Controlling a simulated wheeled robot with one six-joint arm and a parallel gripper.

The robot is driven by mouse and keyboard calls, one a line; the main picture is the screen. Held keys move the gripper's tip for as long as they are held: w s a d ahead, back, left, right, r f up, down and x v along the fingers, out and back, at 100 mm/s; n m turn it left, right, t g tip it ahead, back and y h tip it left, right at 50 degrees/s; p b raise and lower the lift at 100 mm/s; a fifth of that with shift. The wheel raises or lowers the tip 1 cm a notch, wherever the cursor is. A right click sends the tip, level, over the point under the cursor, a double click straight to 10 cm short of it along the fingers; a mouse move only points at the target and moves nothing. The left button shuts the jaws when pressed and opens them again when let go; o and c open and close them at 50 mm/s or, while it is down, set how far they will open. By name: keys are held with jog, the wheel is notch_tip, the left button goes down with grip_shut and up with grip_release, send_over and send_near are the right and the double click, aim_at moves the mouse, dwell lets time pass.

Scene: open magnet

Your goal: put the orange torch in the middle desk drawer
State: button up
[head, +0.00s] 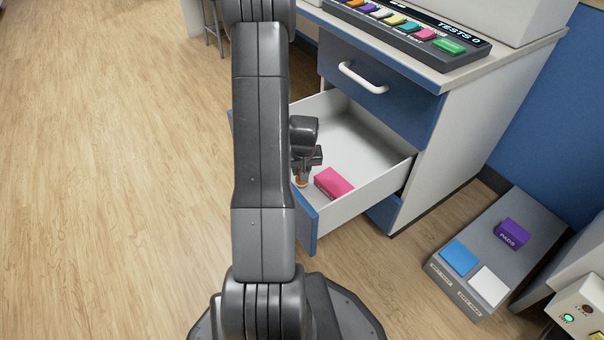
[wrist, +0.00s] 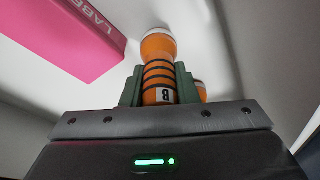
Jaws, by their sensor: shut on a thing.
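The orange torch (wrist: 158,80), with dark bands and a pale end, is between the green fingers of my gripper (wrist: 160,88) in the wrist view. My gripper is shut on it. In the head view my gripper (head: 302,172) is low inside the open middle desk drawer (head: 384,186), near its front left part. Only a small orange bit of the torch (head: 301,182) shows there, and my arm hides part of the drawer. I cannot tell whether the torch touches the drawer floor. Another small orange piece shows beside the right finger in the wrist view, partly hidden.
A pink box marked LABE (head: 333,183) lies in the drawer just right of my gripper. The upper blue drawer (head: 380,88) is closed above. A button panel (head: 410,34) is on the desk top. A grey floor unit (head: 480,255) holds a purple box (head: 512,234).

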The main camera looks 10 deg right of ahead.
jog(key=shift+f, duration=0.4)
jog(key=shift+f, duration=0.25)
jog(key=o, duration=1)
jog(key=shift+r, duration=0.1)
jog(key=shift+o, duration=0.2)
jog(key=p+v, duration=0.4)
jog(key=v, duration=0.8)
jog(key=shift+r, duration=0.2)
